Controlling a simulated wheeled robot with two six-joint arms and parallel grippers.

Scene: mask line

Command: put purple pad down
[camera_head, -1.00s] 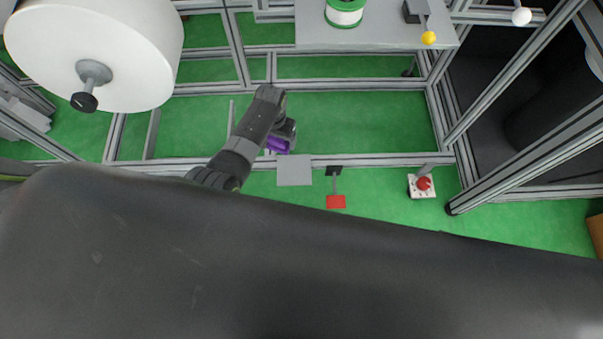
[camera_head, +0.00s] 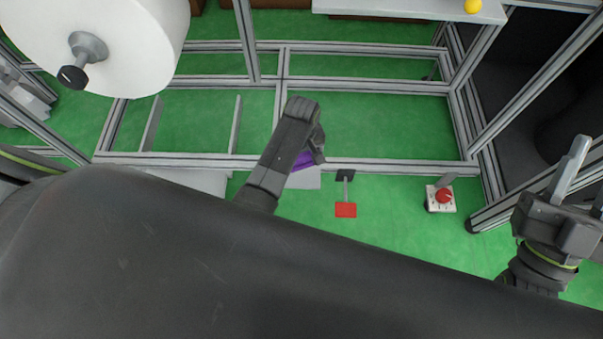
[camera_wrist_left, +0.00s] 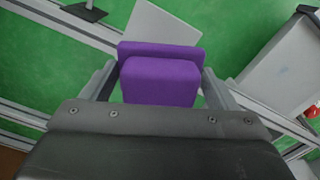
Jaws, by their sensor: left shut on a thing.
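The purple pad (camera_head: 303,161) is held by my left gripper (camera_head: 312,158), mostly hidden behind it in the head view. In the left wrist view the pad (camera_wrist_left: 160,80) sits between the two fingers, a thick block with a wider flat part at its far side. A light grey plate (camera_head: 306,180) shows below the pad in the head view, and in the left wrist view the plate (camera_wrist_left: 160,27) shows just beyond it. I cannot tell whether pad and plate touch. My right gripper (camera_head: 582,185) is at the right edge with its fingers apart, seemingly empty.
Aluminium frame rails (camera_head: 390,165) run across behind the plate. A red flag-like plate on a stem (camera_head: 346,210) and a red button on a white box (camera_head: 443,196) stand to the right. A large white roll (camera_head: 120,45) is at upper left. Green floor lies between.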

